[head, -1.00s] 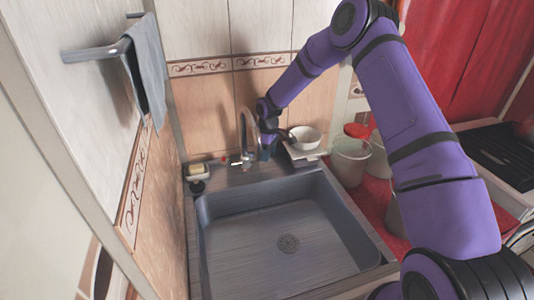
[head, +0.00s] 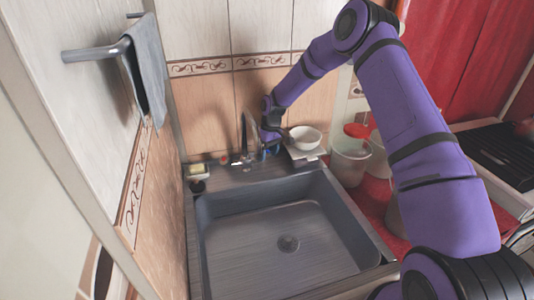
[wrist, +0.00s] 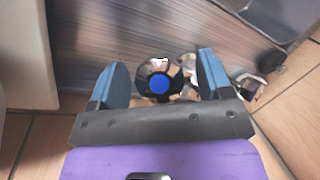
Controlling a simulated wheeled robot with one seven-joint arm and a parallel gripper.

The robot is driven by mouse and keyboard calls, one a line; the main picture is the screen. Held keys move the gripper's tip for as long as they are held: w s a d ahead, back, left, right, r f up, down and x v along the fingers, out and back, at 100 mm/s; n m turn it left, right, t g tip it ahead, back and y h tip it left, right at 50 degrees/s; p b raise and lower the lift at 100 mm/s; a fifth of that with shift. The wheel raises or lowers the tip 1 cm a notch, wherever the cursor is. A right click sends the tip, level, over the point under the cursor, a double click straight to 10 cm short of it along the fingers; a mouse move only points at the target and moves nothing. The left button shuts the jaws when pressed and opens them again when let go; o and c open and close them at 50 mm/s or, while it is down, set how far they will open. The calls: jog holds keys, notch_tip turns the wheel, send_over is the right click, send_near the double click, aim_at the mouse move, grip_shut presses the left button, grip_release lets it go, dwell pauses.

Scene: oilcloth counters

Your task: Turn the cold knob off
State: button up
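The cold knob, with a round blue cap (wrist: 160,84) and dark sides, sits between the two fingers of my gripper (wrist: 161,79) in the wrist view. The blue-grey fingers are apart, one on each side of it, with visible gaps, so my gripper is open around it without closing on it. In the head view my gripper (head: 270,140) is at the back edge of the sink, just right of the faucet (head: 244,135). The knob is too small and covered to make out there. Shiny faucet parts show beside the right finger in the wrist view.
The empty grey sink (head: 235,245) lies in front of the faucet. A white bowl (head: 305,136) stands just right of my gripper, with a clear container (head: 349,162) beyond. A soap dish (head: 197,172) sits left. A towel (head: 147,70) hangs on the left wall.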

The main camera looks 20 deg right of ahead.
jog(key=v, duration=1.1)
jog(key=shift+f, duration=0.1)
jog(key=s+d+r+m+t+h, duration=0.1)
jog(key=s+r+t, duration=0.1)
jog(key=s+r, duration=0.95)
jog(key=s+d+r+m+t+h, duration=0.1)
jog(key=s+r+m+t, duration=0.1)
jog(key=s+r, duration=0.95)
jog(key=s+d+r+m+t, duration=0.1)
jog(key=s+r+m, duration=0.1)
jog(key=s, duration=1)
jog(key=s+d+r+m+t, duration=0.1)
jog(key=s+r+m+t, duration=0.1)
jog(key=s, duration=1)
jog(key=shift+s+d+r, duration=0.3)
jog(key=shift+s+r, duration=0.05)
jog(key=shift+r, duration=0.5)
